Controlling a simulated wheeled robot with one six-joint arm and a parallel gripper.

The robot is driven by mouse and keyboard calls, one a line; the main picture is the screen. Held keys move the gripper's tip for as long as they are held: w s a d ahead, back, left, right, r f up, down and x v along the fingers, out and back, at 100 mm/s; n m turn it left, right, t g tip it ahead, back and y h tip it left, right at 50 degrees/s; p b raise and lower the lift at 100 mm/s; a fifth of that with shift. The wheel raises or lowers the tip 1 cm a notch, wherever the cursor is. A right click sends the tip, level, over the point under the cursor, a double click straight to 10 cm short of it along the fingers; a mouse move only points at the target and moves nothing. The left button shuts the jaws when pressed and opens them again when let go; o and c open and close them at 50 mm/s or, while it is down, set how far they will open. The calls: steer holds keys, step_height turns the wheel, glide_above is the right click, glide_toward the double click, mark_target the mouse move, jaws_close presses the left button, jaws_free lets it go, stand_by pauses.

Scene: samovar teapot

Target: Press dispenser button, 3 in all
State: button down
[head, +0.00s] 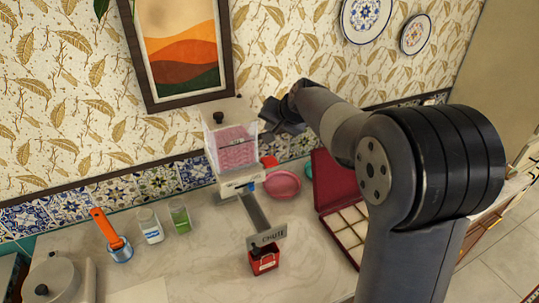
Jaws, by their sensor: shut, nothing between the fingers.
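The dispenser (232,143) is a clear box of pink contents with a black-knobbed lid, standing against the tiled wall. Its pale base (228,185) has a small blue part (246,186) at the front. My gripper (268,116) is shut and empty, high at the dispenser's upper right. I cannot tell whether it touches the dispenser.
A small red box (263,260) stands below the chute's end. A pink bowl (282,185) and an open dark-red compartment box (342,228) are to the right. Two glasses, one clear (150,227) and one green (180,215), stand left. The counter (195,265) is bare in front.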

mark_target(270, 162)
steer(key=shift+f, duration=0.2)
step_height(270, 162, down, 9)
steer(key=b, duration=0.7)
steer(key=shift+r, duration=0.2)
stand_by(1.7)
steer(key=shift+f+b, duration=0.4)
steer(key=shift+b, duration=0.15)
steer(key=shift+f+b, duration=1.2)
steer(key=shift+f, duration=0.15)
stand_by(0.8)
steer(key=shift+r, duration=0.15)
steer(key=shift+r+p, duration=1.25)
steer(key=shift+r, duration=0.4)
steer(key=shift+r+p, duration=1.85)
steer(key=shift+r, duration=0.6)
